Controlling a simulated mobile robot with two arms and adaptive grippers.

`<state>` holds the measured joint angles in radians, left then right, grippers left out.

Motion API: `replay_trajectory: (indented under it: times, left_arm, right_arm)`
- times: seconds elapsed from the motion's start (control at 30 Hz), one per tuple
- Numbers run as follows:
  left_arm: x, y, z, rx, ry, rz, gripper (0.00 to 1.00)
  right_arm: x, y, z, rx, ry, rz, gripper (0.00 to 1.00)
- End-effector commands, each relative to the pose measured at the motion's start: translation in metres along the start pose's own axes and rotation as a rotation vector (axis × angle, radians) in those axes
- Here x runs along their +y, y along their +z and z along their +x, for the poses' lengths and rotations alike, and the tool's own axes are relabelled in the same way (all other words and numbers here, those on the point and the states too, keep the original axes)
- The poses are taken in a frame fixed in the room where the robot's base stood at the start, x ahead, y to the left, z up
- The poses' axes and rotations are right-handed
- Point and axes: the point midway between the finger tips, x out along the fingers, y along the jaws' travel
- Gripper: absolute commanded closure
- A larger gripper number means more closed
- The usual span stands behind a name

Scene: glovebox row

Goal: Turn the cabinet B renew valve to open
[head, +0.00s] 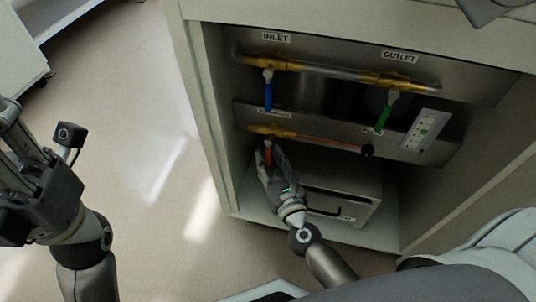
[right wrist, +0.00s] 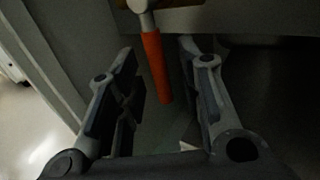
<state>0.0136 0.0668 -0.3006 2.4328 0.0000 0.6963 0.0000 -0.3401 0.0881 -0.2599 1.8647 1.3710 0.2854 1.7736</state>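The open cabinet shows a lower brass valve (head: 270,130) with an orange-red lever (head: 268,154) hanging down. The label above it is too small to read, so I cannot confirm that it is the renew valve. My right gripper (head: 270,163) is at this lever. In the right wrist view the lever (right wrist: 156,66) hangs between the two spread fingers of the right gripper (right wrist: 158,55), with gaps on both sides. My left gripper (head: 22,135) is at the left edge, partly cut off, away from the cabinet.
Above are a blue lever (head: 268,92) under the INLET label (head: 276,37) and a green lever (head: 384,118) below the OUTLET label (head: 399,57). A panel (head: 425,130) is at the right. A grey box (head: 345,190) stands below. The cabinet's left wall (head: 205,110) is close.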

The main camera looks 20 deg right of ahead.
Motion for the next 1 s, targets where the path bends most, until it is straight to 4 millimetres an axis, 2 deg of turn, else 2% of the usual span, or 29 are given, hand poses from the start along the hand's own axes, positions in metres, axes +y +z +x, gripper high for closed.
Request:
replay_trajectory:
  times: [0.13, 0.43, 0.47, 0.73, 1.0]
  left_arm:
    - [-0.0001, -0.0004, -0.0008, -0.001, -0.001, 0.000, 0.65]
    - [-0.0004, 0.0009, -0.0040, -0.014, -0.005, -0.001, 0.65]
    - [-0.0004, 0.0010, -0.0042, -0.014, -0.005, -0.001, 0.65]
    - [-0.0004, 0.0014, -0.0040, -0.016, -0.005, -0.001, 0.65]
    - [-0.0003, 0.0006, -0.0020, -0.009, -0.003, 0.000, 0.65]
  right_arm:
    - [0.0003, 0.0008, 0.0123, -0.001, 0.000, 0.000, 0.66]
    - [0.0003, 0.0000, 0.0148, 0.000, 0.001, -0.001, 0.66]
    - [0.0003, 0.0000, 0.0148, 0.000, 0.000, -0.001, 0.67]
    - [0.0002, 0.0002, 0.0146, 0.000, 0.000, -0.001, 1.00]
    - [0.0003, 0.0003, 0.0145, 0.000, 0.001, -0.001, 1.00]
